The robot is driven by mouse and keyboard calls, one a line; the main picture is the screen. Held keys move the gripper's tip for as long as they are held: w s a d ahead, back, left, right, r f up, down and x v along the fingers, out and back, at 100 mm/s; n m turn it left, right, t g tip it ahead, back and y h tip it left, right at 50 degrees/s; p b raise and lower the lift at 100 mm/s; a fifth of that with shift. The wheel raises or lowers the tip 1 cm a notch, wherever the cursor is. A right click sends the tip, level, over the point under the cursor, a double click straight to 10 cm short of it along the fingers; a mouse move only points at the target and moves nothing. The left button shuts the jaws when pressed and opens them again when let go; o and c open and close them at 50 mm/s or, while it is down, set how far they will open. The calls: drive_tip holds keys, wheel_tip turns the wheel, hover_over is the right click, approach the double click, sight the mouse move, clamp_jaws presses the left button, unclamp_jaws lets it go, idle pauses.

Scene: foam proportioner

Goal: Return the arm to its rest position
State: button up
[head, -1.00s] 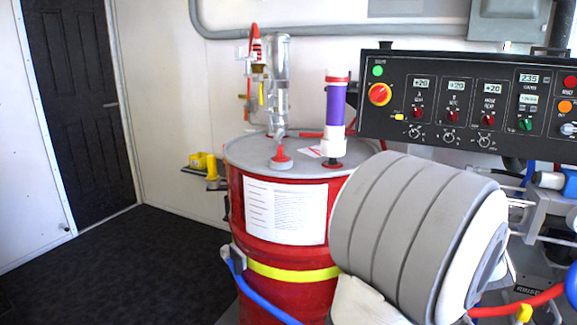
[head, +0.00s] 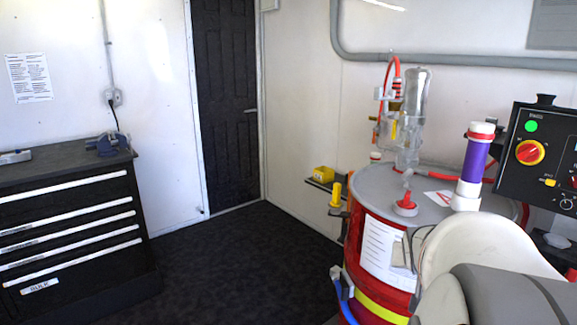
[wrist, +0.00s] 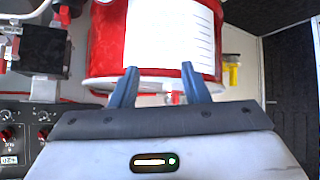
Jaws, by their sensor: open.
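My gripper (wrist: 161,88) shows in the wrist view with its two blue-grey fingers apart and nothing between them. The fingers point toward the red drum (wrist: 105,45) with its white label, which fills the upper middle of that view. I cannot tell whether the fingertips touch the drum. In the head view, parts of my arm (head: 480,245), white and grey, cover the lower right and hide part of the red drum (head: 352,245).
A black control panel (head: 540,155) stands at the right. A clear pump cylinder (head: 412,115) and a purple tube (head: 474,160) stand on the drum lid. A black tool chest (head: 70,215) is at the left. The dark floor (head: 240,260) before the door (head: 226,100) is clear.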

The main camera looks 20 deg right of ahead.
drive_tip(key=s+a+r+n+g+y+p, duration=0.1)
drive_tip(key=s+a+n+g+y+p, duration=0.1)
drive_tip(key=a, duration=1.2)
drive_tip(key=s+a+r+n+g+y+p, duration=0.2)
drive_tip(key=s+a+n+y+p, duration=0.2)
drive_tip(key=a, duration=1.1)
drive_tip(key=shift+s+r+n+y+p, duration=0.25)
drive_tip(key=shift+s+n+p, duration=0.55)
drive_tip(key=shift+s, duration=0.4)
drive_tip(key=shift+c, duration=0.3)
drive_tip(key=shift+c, duration=0.3)
drive_tip(key=shift+d, duration=0.1)
